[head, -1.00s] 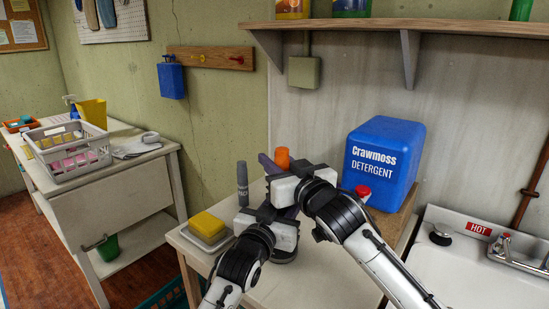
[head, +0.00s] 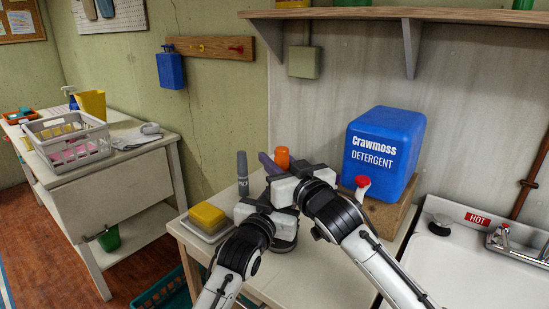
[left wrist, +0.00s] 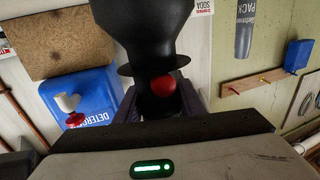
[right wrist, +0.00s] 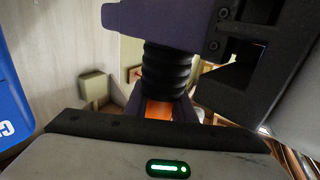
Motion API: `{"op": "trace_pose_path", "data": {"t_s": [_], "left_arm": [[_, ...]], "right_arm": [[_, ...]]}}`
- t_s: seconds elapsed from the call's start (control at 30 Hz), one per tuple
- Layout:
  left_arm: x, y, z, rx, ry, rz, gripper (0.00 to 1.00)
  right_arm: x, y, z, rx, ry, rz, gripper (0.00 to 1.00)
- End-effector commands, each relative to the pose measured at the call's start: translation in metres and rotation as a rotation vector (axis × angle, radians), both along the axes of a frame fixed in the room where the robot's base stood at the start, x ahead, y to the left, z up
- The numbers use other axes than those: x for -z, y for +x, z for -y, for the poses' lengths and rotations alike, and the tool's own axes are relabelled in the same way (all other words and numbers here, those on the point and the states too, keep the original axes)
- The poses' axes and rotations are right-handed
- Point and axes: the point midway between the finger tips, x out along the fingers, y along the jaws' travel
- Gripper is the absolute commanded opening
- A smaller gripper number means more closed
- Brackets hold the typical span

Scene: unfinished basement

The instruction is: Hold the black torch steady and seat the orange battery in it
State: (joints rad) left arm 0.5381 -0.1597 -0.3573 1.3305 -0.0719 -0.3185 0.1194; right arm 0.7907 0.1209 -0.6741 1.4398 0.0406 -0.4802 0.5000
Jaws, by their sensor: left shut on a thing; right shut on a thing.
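The black torch (head: 284,243) is upright with its wide head down at the worktop, mostly hidden in the head view by my grippers. My left gripper (head: 272,213) is shut on its body; the left wrist view shows the torch (left wrist: 155,40) and its red button (left wrist: 163,86) between the fingers. The orange battery (head: 282,156) stands up between the fingers of my right gripper (head: 281,170), which is shut on it just above the left one. In the right wrist view the battery (right wrist: 159,109) meets the torch's black ribbed end (right wrist: 167,75); how deep it sits is hidden.
A blue detergent jug (head: 384,150) with a red cap stands close on the right. A grey tube (head: 242,174) and a yellow sponge (head: 207,215) on a dish are at the left. The sink (head: 465,265) is farther right. The front worktop is partly clear.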

Motion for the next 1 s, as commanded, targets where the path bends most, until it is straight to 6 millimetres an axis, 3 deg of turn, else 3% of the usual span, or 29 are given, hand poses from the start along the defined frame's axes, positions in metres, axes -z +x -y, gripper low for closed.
{"op": "trace_pose_path", "data": {"t_s": [0.07, 0.1, 0.2, 0.63, 1.0], "left_arm": [[0.001, 0.0, 0.0, 0.0, 0.002, -0.002, 0.05], [0.001, 0.0, 0.0, 0.0, 0.002, -0.002, 0.05], [0.001, 0.0, 0.0, 0.0, 0.001, -0.001, 0.05], [0.001, 0.0, 0.0, 0.0, 0.001, -0.001, 0.05], [0.0, 0.0, 0.0, 0.0, 0.001, -0.001, 0.05]], "right_arm": [[0.004, 0.0, 0.0, 0.001, -0.001, -0.004, 0.0], [0.004, 0.0, 0.0, 0.001, -0.001, -0.004, 0.28], [0.006, 0.0, 0.0, 0.001, -0.002, -0.007, 0.45], [0.006, -0.006, 0.003, 0.001, -0.001, -0.007, 0.45], [0.006, -0.063, 0.032, 0.001, -0.002, -0.007, 0.45]]}}
